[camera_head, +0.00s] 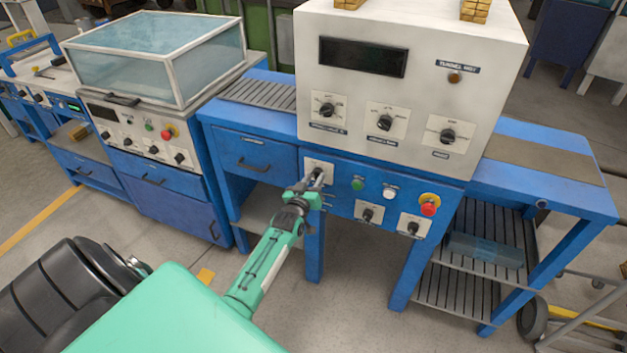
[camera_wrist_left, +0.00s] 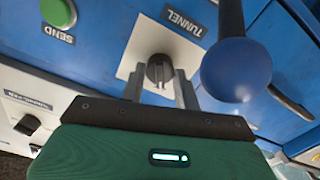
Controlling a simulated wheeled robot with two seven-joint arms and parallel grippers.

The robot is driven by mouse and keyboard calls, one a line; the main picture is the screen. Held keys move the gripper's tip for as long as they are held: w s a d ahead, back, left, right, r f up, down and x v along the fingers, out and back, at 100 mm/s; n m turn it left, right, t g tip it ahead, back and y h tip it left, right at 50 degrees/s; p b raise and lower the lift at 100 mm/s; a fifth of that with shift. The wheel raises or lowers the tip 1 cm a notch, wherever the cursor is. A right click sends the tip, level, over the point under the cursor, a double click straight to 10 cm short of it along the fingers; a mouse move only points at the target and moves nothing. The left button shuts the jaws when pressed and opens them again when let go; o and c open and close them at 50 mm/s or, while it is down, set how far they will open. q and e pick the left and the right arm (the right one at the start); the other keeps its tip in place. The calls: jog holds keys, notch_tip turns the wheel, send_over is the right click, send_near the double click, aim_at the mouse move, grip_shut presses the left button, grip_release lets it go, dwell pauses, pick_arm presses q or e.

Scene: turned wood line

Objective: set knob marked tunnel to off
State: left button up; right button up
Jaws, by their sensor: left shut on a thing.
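The knob marked TUNNEL (camera_wrist_left: 159,69) is dark grey and sits on a pale square plate (camera_wrist_left: 196,60) in the left wrist view. My left gripper (camera_wrist_left: 164,84) is shut on the knob, with a finger on each side. In the head view my left gripper (camera_head: 314,178) reaches the same pale plate (camera_head: 318,164) at the left end of the blue front panel. The fingers mostly hide the knob there. I cannot read which setting the knob points to. My right gripper is not in view.
Right of the gripper are a green button (camera_head: 358,184), a white button (camera_head: 389,193), a red stop button (camera_head: 429,205) and two knobs below. The SEND button (camera_wrist_left: 58,12) is close by. A blue ball-shaped part (camera_wrist_left: 236,72) is near the gripper. A drawer (camera_head: 256,157) is left.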

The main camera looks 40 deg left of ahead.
pick_arm(q)
jog(key=shift+f, duration=0.1)
dwell(0.3)
jog(key=o, duration=1)
jog(key=shift+b+v, duration=0.3)
jog(key=shift+v, duration=6.65)
jog(key=shift+w, duration=0.1)
